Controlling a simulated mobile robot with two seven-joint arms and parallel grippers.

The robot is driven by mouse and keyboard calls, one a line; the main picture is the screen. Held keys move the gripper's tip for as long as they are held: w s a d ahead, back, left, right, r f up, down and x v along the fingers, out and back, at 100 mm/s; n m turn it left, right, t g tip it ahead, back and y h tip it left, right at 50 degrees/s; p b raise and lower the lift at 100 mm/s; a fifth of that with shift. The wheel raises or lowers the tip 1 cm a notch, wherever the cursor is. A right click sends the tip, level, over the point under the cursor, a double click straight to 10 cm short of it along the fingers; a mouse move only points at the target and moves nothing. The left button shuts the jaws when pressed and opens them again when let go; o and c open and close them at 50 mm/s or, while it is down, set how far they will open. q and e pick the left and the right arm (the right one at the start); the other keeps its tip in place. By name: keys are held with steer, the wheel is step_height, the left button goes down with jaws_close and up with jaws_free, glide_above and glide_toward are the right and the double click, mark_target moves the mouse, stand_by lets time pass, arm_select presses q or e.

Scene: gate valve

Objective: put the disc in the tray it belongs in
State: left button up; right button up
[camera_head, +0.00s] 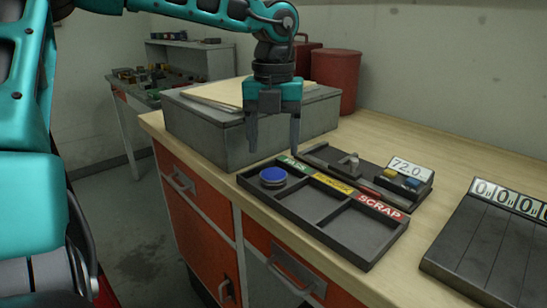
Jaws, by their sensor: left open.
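The blue-topped disc (273,176) lies in the left compartment of the dark sorting tray (325,251), under the green label (293,163), whose text is too small to read surely. The middle compartment (309,203) under the yellow label and the right one (353,232) under the red SCRAP label are empty. My left gripper (274,148) is open and empty, fingers pointing down. It appears above and behind the disc, apart from it. My right gripper is not in view.
A gauge fixture (350,166) with a 72.0 display stands behind the tray. A dark slotted panel with a digit display (492,245) is at right. A grey metal box (203,131) and red bin (338,80) stand behind. Bare wooden bench (440,165) lies at right.

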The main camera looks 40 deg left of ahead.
mark_target(274, 173)
arm_select(q)
step_height(274, 173, up, 6)
steer(key=shift+p, duration=0.35)
steer(key=shift+r, duration=0.1)
stand_by(0.3)
